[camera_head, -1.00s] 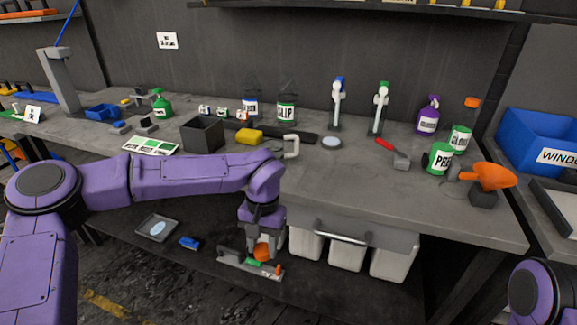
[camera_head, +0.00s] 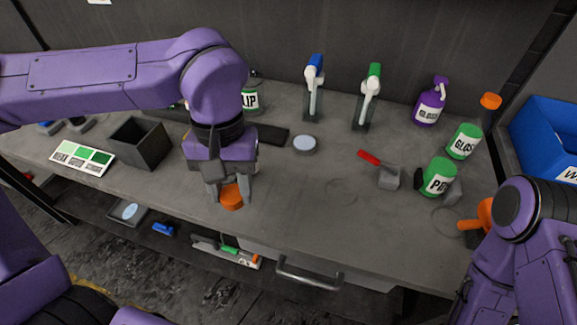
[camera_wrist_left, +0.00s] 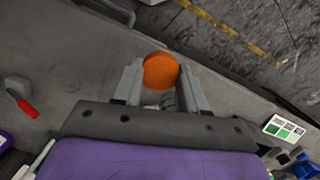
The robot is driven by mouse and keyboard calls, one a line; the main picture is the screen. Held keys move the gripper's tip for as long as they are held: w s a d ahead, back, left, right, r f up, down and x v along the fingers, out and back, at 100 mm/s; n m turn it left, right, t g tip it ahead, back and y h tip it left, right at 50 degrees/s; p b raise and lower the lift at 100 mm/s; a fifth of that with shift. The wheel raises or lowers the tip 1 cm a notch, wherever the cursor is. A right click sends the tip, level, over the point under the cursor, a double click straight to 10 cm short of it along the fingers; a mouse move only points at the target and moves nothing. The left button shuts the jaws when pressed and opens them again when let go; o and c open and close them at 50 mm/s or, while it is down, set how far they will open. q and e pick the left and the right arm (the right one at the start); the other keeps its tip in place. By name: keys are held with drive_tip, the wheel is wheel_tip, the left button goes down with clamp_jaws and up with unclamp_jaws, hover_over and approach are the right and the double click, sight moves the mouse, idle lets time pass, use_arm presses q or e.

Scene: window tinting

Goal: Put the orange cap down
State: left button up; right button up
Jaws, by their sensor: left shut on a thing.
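My left gripper (camera_head: 231,200) is shut on the orange cap (camera_head: 232,197), pointing down over the front part of the grey workbench (camera_head: 290,215). In the left wrist view the orange cap (camera_wrist_left: 160,71) sits between the two grey fingers. The cap is low, close to the bench top; I cannot tell whether it touches it. My right arm shows at the right edge of the head view, but its gripper is out of sight.
A black open box (camera_head: 139,145) stands left of the gripper and a round grey disc (camera_head: 304,144) lies to the right. The bench between is clear.

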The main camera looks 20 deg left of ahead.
use_arm(q)
drive_tip(key=w+d+f+p, duration=0.1)
drive_tip(key=w+d+f, duration=0.2)
drive_tip(key=w, duration=0.4)
hover_over(281, 194)
drive_tip(key=f, duration=0.3)
drive_tip(key=f+p, duration=0.1)
drive_tip(key=f, duration=0.1)
drive_tip(key=shift+s+a, duration=0.2)
drive_tip(key=shift+s, duration=0.1)
drive_tip(key=shift+w+f, duration=0.2)
drive_tip(key=shift+f, duration=0.15)
drive_tip(key=f, duration=0.4)
drive_tip(key=shift+w+d, duration=0.2)
drive_tip(key=shift+w, duration=0.15)
drive_tip(key=shift+s, duration=0.1)
drive_tip(key=shift+f, duration=0.15)
drive_tip(key=shift+f+p, duration=0.35)
drive_tip(key=shift+f, duration=0.1)
drive_tip(key=o, duration=1.2)
drive_tip(key=shift+c, duration=0.2)
